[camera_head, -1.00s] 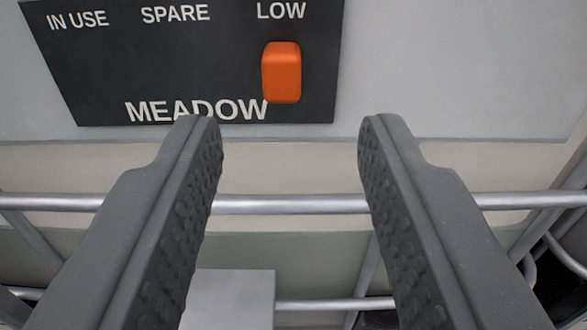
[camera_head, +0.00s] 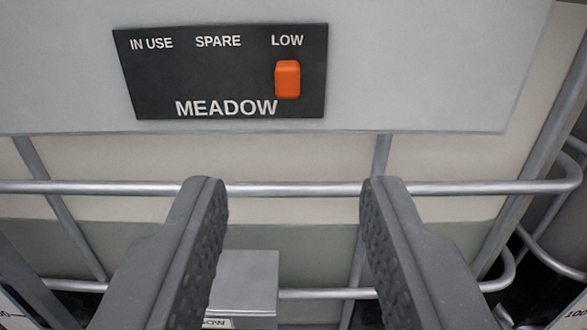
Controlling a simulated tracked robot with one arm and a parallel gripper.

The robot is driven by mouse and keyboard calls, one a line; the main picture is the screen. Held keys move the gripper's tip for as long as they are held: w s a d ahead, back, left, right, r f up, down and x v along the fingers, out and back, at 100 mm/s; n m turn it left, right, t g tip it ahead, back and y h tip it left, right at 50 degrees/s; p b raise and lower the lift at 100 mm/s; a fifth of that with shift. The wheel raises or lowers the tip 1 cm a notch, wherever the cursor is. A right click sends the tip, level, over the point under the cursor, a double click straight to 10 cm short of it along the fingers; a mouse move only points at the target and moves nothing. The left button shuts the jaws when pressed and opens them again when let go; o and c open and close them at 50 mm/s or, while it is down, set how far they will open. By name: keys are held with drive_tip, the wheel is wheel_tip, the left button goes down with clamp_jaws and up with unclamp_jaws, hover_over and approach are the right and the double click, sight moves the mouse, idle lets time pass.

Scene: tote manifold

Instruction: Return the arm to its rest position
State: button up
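My gripper (camera_head: 283,182) is open and empty, its two dark grey textured fingers spread wide in the lower half of the view. It is apart from the panel and in front of the horizontal metal rail. A dark panel (camera_head: 160,85) reads IN USE, SPARE, LOW and MEADOW. An orange slider (camera_head: 288,79) sits on the panel under LOW, at the right. The rest of my arm is not in view.
The panel is on a light grey plate (camera_head: 420,80) on a caged pale tote (camera_head: 300,158). Metal tubes (camera_head: 290,189) cross in front and curve at the right. A grey box (camera_head: 245,280) shows low between the fingers.

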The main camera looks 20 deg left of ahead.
drive_tip(key=w+a+r+t+h+b, duration=0.3)
drive_tip(key=w+r+h+b, duration=0.2)
drive_tip(key=r, duration=0.4)
drive_tip(key=s+a+r+m+t+h+b, duration=0.15)
drive_tip(key=a+r+m+h+b, duration=0.25)
drive_tip(key=r+h, duration=0.4)
drive_tip(key=s+a+f+g+y+b, duration=0.2)
drive_tip(key=s+a+b, duration=0.2)
drive_tip(key=s+a, duration=0.3)
drive_tip(key=s+a+f+g+y+b, duration=0.3)
drive_tip(key=s+a, duration=0.4)
drive_tip(key=a, duration=0.5)
drive_tip(key=shift+s+m+y+b, duration=0.3)
drive_tip(key=shift+m+b, duration=0.1)
drive_tip(key=shift+b, duration=0.05)
